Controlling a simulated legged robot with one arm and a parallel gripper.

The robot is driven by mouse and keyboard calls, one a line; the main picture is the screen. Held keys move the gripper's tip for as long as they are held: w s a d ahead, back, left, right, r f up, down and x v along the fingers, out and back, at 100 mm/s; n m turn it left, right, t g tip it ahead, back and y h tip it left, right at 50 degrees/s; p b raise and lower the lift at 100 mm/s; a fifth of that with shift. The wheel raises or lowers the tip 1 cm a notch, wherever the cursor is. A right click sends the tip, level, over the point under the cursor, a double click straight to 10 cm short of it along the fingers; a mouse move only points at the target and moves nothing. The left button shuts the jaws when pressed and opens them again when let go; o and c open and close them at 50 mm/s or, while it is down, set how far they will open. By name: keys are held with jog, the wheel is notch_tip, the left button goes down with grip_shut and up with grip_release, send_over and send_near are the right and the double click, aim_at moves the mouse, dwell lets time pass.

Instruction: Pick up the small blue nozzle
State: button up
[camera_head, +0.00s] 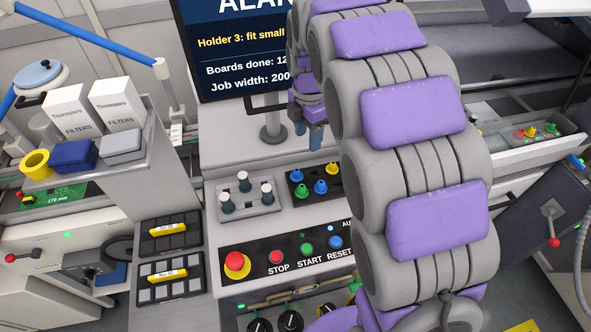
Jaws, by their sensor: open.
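A black tray (291,194) on the grey machine top holds several small coloured nozzles. Among them is a blue nozzle (320,187) at the front, and another blue nozzle (298,176) stands behind it to the left. I cannot tell which blue one is smaller. My gripper (308,131) is open, with its fingers pointing down behind and above the tray, apart from the nozzles. My arm covers the area right of the tray.
A screen (240,60) stands behind on a post. In front are a red emergency knob (236,263) and a button panel (263,250). Filter boxes (116,107) and a yellow ring (36,163) sit at left. Another parts tray (510,137) is at right.

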jog(key=w+a+f+n, duration=0.1)
jog(key=w+a+n, duration=0.1)
jog(key=w+n, duration=0.1)
jog(key=b, duration=0.2)
send_over(296, 170)
notch_tip(296, 170, down, 11)
jog(key=shift+d+r, duration=0.1)
jog(key=shift+d, duration=0.05)
jog(key=shift+f+b, duration=0.95)
jog(key=shift+f, duration=2.25)
jog(key=shift+r, duration=0.1)
jog(key=shift+c, duration=0.3)
jog(key=c, duration=0.7)
jog(key=shift+c, duration=0.2)
